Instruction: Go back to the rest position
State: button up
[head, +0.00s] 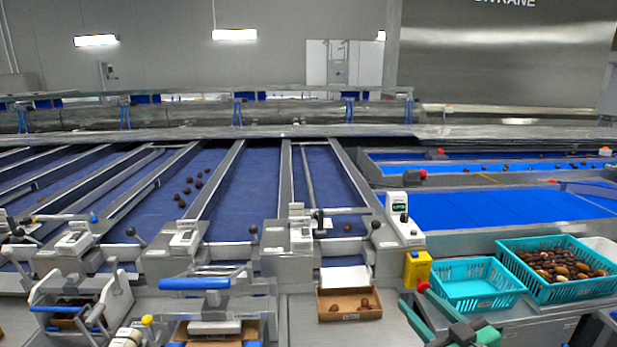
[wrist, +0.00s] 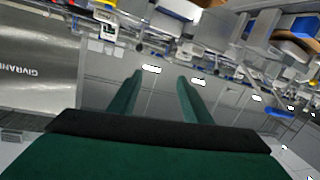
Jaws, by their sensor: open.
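My gripper (head: 413,297) is at the bottom right of the head view, in front of the empty teal basket. Its two green fingers are apart, with nothing between them. In the wrist view my gripper (wrist: 159,78) also has its fingers spread and empty. That view is turned over, with ceiling lights and the far wall behind the fingers. No marker of a rest position shows.
An empty teal basket (head: 462,301) and a teal basket full of dates (head: 526,287) stand at the right. A yellow box (head: 417,268) is close by the gripper. A cardboard box (head: 323,312) holds a few dates. Blue conveyor lanes (head: 245,195) lie beyond.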

jog(key=s+a+f+m+h, duration=0.2)
jog(key=s+a+f+m, duration=0.3)
jog(key=f, duration=0.6)
jog(key=s+a+f+m+h, duration=0.1)
jog(key=a+f+m+h, duration=0.1)
jog(key=a+f, duration=0.65)
jog(key=s+a+f+m+g+h, duration=0.1)
jog(key=s+a+f, duration=0.1)
jog(key=s+f, duration=0.4)
jog(key=s+a+f+h, duration=0.1)
jog(key=s+a+f, duration=0.2)
jog(key=s+f, duration=0.35)
jog(key=s+a+r+n, duration=0.1)
jog(key=s+a+r, duration=0.1)
jog(key=s, duration=0.5)
jog(key=s+a+r+n+y, duration=0.1)
jog(key=s, duration=0.7)
jog(key=s+a+r+n, duration=0.1)
jog(key=s+a+r, duration=0.1)
jog(key=s, duration=0.5)
jog(key=shift+s+a+r+y, duration=0.3)
jog(key=shift+s+a, duration=0.05)
